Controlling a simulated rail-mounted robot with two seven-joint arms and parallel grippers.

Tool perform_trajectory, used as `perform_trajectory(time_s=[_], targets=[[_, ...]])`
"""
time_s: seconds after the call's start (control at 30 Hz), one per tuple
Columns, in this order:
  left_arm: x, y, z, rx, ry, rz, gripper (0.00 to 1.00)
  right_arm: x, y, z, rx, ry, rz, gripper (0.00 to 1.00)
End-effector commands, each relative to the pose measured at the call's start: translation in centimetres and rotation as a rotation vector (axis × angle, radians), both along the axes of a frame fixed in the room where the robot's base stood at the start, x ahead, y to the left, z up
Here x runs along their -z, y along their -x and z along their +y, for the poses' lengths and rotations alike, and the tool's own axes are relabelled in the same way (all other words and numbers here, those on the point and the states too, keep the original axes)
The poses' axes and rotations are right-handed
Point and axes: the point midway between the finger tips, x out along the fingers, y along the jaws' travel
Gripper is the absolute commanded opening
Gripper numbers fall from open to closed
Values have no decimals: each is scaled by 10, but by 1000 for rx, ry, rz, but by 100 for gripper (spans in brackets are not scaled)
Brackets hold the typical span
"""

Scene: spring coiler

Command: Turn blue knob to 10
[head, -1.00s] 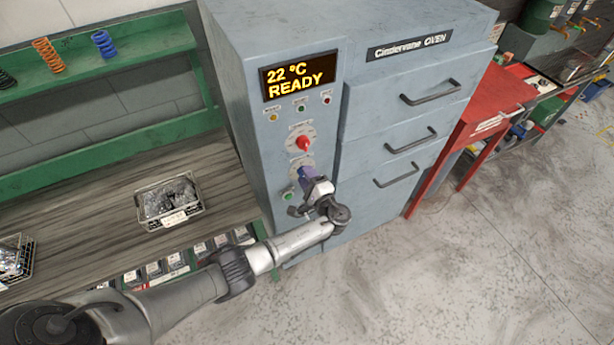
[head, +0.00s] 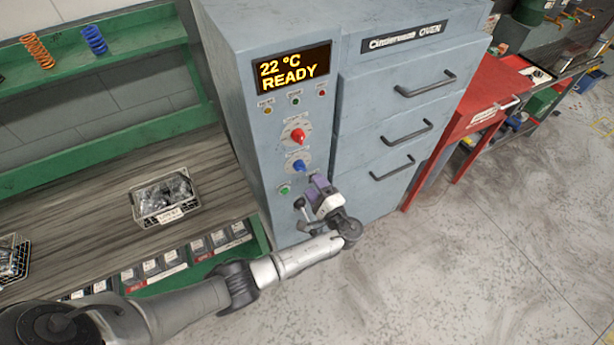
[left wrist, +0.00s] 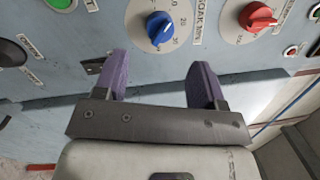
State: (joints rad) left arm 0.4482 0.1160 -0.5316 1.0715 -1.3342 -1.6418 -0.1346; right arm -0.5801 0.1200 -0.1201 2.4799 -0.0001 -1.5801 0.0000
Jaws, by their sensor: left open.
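The blue knob (head: 299,166) sits on the oven's front panel, below the red knob (head: 298,136). In the left wrist view the blue knob (left wrist: 158,26) is on a white dial marked SOAK, with numbers around it; its exact setting is hard to read. My left gripper (head: 312,184) is just below and in front of the blue knob, apart from it. In the left wrist view its two purple fingers (left wrist: 160,80) are spread and empty, with the knob beyond and between them. My right gripper is not in view.
The oven display (head: 291,69) reads 22 °C READY. A green button (head: 284,189) is below left of the blue knob. Drawer handles (head: 407,132) stick out at the right. A bench with a wire basket (head: 163,198) is at the left.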

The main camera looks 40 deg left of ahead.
Motion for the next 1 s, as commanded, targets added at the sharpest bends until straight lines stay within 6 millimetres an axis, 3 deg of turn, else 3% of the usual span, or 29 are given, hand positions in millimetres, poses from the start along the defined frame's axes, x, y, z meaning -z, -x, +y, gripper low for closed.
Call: perform_trajectory(time_s=[0.2, 0.4, 1.0], targets=[[5, 13, -37, 2, 2, 0, 64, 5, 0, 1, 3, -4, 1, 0], [6, 20, -56, 1, 0, 0, 64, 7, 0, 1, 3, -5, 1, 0], [6, 23, -64, 0, -1, -1, 64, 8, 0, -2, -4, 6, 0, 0]])
